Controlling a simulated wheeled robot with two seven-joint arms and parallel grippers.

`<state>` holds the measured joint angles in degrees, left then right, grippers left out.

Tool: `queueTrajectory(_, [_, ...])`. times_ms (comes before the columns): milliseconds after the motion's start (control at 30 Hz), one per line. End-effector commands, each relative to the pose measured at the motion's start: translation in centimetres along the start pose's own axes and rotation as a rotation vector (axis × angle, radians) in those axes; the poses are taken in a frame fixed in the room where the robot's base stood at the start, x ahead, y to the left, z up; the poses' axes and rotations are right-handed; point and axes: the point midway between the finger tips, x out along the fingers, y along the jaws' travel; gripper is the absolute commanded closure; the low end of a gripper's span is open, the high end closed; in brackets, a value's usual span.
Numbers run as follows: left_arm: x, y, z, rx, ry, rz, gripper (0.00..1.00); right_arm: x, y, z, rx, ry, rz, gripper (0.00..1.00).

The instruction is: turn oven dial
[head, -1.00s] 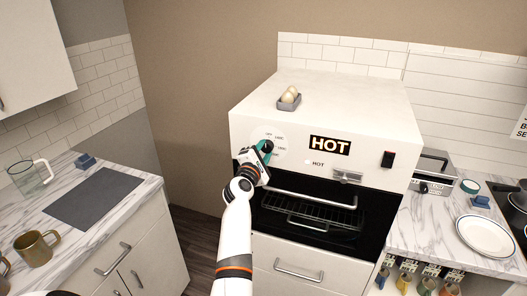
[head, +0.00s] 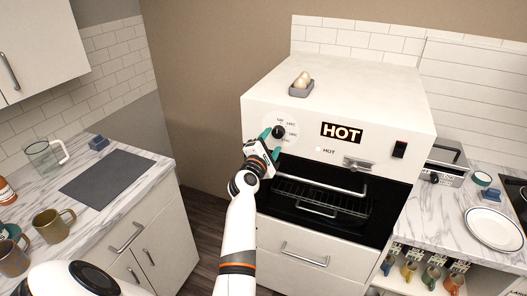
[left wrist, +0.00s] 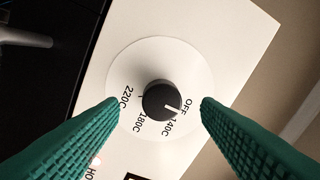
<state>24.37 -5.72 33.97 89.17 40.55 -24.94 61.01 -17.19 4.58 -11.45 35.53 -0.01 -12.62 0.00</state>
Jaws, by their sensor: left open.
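The oven dial (head: 279,131) is a black round knob on a white disc at the left of the white oven's (head: 375,132) front panel. The left wrist view shows the dial (left wrist: 162,100) with its white mark pointing near 140C, close to OFF. My left gripper (head: 270,144) is open, just in front of and below the dial in the head view. In the left wrist view its green fingers (left wrist: 160,110) are on either side of the knob with clear gaps, not touching it. My right gripper is out of view.
A grey holder with eggs (head: 301,84) stands on the oven top. The oven's handle (head: 322,182) juts out below. Counters with mugs (head: 54,224) and a plate (head: 493,229) flank it.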

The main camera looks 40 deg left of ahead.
Motion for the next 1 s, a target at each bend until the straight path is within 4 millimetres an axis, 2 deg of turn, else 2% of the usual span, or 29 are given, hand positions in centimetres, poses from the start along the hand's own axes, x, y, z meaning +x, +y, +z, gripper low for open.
queueTrajectory(33, [-1.3,-0.2,-0.1,0.000,-0.001,0.004,0.42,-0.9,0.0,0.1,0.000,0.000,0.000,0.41])
queueTrajectory(200, [-5.0,-0.1,-0.1,0.000,-0.001,0.003,0.42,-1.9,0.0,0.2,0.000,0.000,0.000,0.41])
queueTrajectory(400, [-7.9,0.0,0.0,-0.001,0.000,0.001,0.42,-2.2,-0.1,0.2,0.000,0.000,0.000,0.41])
queueTrajectory(600, [-8.8,0.0,0.0,-0.002,0.000,0.000,0.42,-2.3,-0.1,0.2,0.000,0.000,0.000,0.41])
queueTrajectory(1000, [-8.8,0.0,0.0,-0.002,0.000,0.000,0.42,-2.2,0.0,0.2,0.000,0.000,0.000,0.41])
